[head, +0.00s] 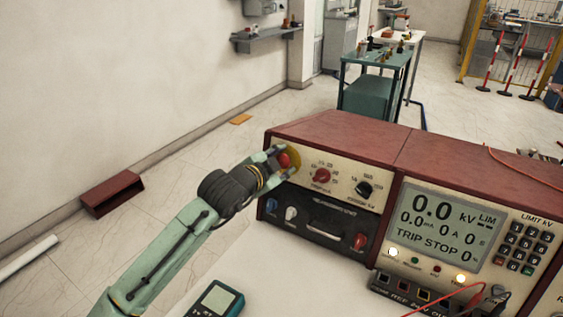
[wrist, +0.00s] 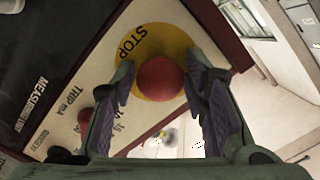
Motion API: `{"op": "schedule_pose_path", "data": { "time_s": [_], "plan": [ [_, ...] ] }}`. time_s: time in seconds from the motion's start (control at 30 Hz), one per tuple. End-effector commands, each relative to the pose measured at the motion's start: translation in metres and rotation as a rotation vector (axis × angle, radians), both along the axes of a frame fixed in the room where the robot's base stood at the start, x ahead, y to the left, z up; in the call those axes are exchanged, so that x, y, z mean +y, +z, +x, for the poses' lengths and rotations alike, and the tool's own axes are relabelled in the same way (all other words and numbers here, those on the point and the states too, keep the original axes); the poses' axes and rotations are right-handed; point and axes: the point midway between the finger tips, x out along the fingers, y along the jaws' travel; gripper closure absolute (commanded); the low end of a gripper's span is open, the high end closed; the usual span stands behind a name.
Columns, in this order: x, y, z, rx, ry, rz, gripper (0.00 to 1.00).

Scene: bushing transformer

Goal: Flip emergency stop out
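The emergency stop is a red round button on a yellow disc marked STOP, at the upper left of the test set's front panel. Its red button (head: 284,160) shows in the head view at my gripper (head: 279,159). In the wrist view the red button (wrist: 160,78) sits between the two purple-padded fingers of my gripper (wrist: 163,85). The fingers are apart, one on each side of the button, with visible gaps to it. The yellow disc (wrist: 146,42) shows behind the button. I cannot tell from these views whether the button is pressed in or out.
The maroon test set (head: 345,140) has a red knob (head: 321,175) and a black knob (head: 364,188) right of the button. A lit display (head: 437,226) reads TRIP STOP. A handheld meter (head: 217,300) lies on the white table (head: 290,280). A green cart (head: 377,85) stands behind.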

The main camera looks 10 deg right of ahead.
Motion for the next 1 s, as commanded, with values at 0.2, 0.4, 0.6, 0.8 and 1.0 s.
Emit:
{"op": "schedule_pose_path", "data": {
  "time_s": [0.2, 0.4, 0.6, 0.8, 1.0],
  "plan": [
    [0.0001, 0.0002, -0.0001, 0.000, 0.000, 0.000, 0.76],
    [0.0000, 0.0002, -0.0002, 0.000, 0.000, 0.000, 0.90],
    [0.0000, 0.0001, -0.0003, 0.000, 0.000, 0.000, 1.00],
    [-0.0001, 0.0001, -0.0002, 0.000, 0.000, 0.000, 1.00],
    [0.0040, -0.0016, -0.0041, -0.001, 0.000, -0.001, 1.00]
  ]
}}
